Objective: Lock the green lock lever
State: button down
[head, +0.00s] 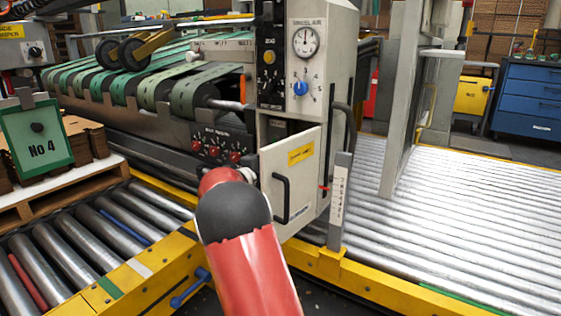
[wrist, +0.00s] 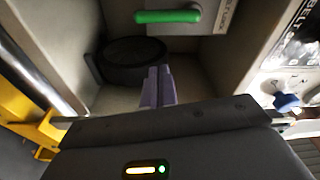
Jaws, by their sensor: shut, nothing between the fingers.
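The green lock lever (wrist: 168,16) shows at the top of the wrist view, lying roughly level across a light grey plate. My gripper (wrist: 158,72) is shut and empty, its purple-grey fingers together below the lever in the picture and apart from it. The lever cannot be made out in the head view. There my red and dark grey arm reaches up to the front of the machine cabinet (head: 343,58), and my gripper is hidden behind it.
A cabinet door with a black handle (head: 280,198) is right of my arm. Red knobs (head: 213,150) sit on a panel just above it. Yellow rails (head: 390,290) and rollers (head: 480,215) run alongside. A blue knob (wrist: 287,101) is at right in the wrist view.

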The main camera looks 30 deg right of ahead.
jog(key=shift+v, duration=2.05)
jog(key=shift+r, duration=0.1)
jog(key=w+a+r+n+t+y+p, duration=0.1)
jog(key=a+r+n+t+y+p, duration=0.2)
jog(key=a+r+n+t, duration=0.25)
jog(key=s+a+r+n+t+y+p, duration=0.2)
jog(key=s+a+r+n+y, duration=0.2)
jog(key=a+n+y, duration=0.3)
jog(key=s+a+r+n+t+y+p, duration=0.2)
jog(key=s+a+r+n+y, duration=0.3)
jog(key=a, duration=0.3)
jog(key=s+a+f+n+g+y+p, duration=0.1)
jog(key=s+a+f+n+g+y, duration=0.1)
jog(key=s+a+n, duration=0.35)
jog(key=s+a+f+n+g+y+p, duration=0.1)
jog(key=s+a+n+g+y+p, duration=0.15)
jog(key=s, duration=0.65)
jog(key=s+f+n+g+h, duration=0.1)
jog(key=s+f+n+g, duration=0.1)
jog(key=s, duration=0.5)
jog(key=s+d+f+n+g, duration=0.1)
jog(key=s+f+n+g, duration=0.1)
jog(key=s, duration=0.5)
jog(key=shift+s+d+f+n+h+p, duration=0.15)
jog(key=shift+d+f+n+h+p, duration=0.2)
jog(key=shift+f, duration=0.6)
jog(key=shift+a, duration=0.15)
